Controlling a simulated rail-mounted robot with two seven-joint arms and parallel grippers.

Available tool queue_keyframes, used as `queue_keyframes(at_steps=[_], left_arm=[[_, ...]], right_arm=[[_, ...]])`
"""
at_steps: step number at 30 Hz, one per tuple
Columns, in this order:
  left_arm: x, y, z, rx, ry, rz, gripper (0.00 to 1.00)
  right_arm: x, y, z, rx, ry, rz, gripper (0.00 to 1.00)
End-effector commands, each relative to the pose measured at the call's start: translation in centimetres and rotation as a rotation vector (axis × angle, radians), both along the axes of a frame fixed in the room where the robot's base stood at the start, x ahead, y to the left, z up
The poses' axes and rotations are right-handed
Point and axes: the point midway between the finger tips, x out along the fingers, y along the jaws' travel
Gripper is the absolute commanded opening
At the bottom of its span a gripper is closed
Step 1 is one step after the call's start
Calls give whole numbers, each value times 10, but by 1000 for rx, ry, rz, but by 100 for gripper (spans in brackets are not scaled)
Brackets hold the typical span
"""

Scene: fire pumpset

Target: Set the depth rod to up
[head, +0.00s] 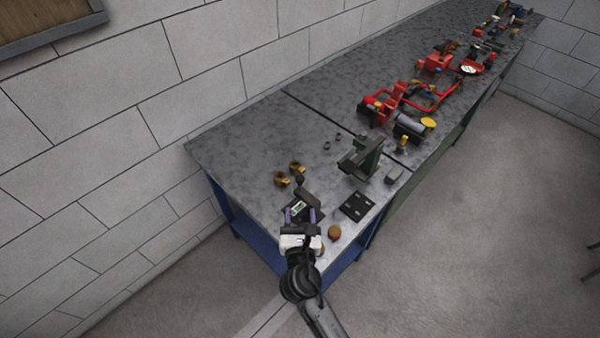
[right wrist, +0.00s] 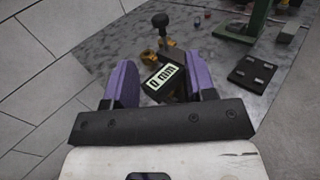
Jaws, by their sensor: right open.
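A dark device with a pale display (head: 298,208) stands near the table's near left end. In the right wrist view its display (right wrist: 166,77) seems to read "0 mm". A black ball knob (right wrist: 160,20) on a short stem shows just beyond the display; it also shows in the head view (head: 300,180). I cannot tell which part is the depth rod. My right gripper (head: 300,214) is open, its purple fingers either side of the display. In the right wrist view the gripper (right wrist: 163,82) holds nothing; contact with the device cannot be told. My left gripper is out of view.
Brass fittings (head: 289,174) lie beyond the device. A green machine (head: 362,158) stands behind. Red pump parts (head: 395,103) lie farther along. The table's left end is clear.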

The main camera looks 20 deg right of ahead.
Motion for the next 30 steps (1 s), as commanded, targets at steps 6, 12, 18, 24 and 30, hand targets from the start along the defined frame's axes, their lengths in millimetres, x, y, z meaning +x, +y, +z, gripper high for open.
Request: queue_keyframes(at_steps=[6, 12, 18, 24, 30], left_arm=[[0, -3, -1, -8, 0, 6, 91], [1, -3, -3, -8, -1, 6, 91], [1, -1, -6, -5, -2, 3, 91], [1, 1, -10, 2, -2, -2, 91], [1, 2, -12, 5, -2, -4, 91]], right_arm=[[16, -5, 0, -33, 10, 2, 51], [50, -18, 0, -30, 10, 1, 51], [84, -31, 0, -29, 10, 1, 51], [110, -41, -1, -29, 11, 1, 51], [125, -47, 0, -29, 10, 2, 51]])
